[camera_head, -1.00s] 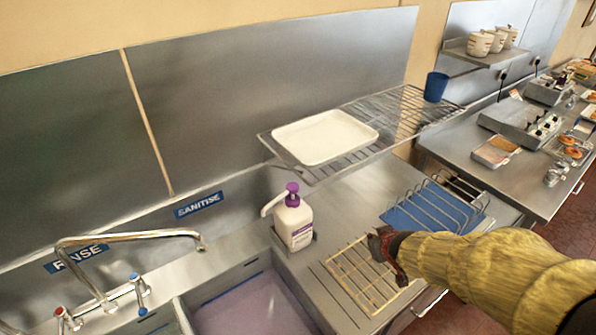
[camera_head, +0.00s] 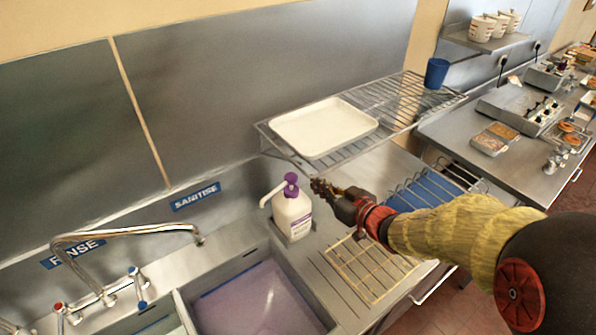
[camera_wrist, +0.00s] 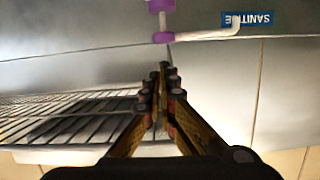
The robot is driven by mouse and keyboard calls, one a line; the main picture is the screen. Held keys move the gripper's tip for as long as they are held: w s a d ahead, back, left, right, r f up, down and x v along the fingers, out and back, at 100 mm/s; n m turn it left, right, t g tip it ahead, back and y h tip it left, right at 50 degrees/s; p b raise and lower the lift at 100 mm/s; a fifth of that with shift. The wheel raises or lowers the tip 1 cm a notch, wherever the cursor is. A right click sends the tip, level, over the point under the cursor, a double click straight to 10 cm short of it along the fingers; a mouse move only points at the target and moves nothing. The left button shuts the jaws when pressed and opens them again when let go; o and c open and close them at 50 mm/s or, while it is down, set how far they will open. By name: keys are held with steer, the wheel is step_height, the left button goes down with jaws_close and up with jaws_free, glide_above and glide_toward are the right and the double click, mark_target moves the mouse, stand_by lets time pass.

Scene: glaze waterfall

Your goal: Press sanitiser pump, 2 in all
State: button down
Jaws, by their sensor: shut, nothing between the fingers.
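The sanitiser bottle (camera_head: 294,217) is white with a purple pump head (camera_head: 291,180) and a white spout pointing left. It stands upright on the steel drainer beside the sink, below the SANITISE sign. My gripper (camera_head: 318,186) is shut and empty, just right of the pump head at about its height in the picture. The wrist view shows the closed fingertips (camera_wrist: 163,68) with the purple pump parts (camera_wrist: 162,20) beyond them at the top. A gap shows between the fingertips and the pump there. I cannot tell the exact depth between them.
A wire shelf (camera_head: 400,105) with a white tray (camera_head: 323,128) and a blue cup (camera_head: 436,73) hangs behind and above. The sink (camera_head: 258,300) and tap (camera_head: 120,236) lie left. A wire grid (camera_head: 365,270) and blue rack (camera_head: 425,190) lie right.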

mark_target(296, 178)
steer(key=b+x, duration=0.1)
steer(key=x, duration=0.9)
steer(key=shift+f+b, duration=0.85)
steer(key=shift+f, duration=0.7)
steer(key=shift+s+d, duration=0.1)
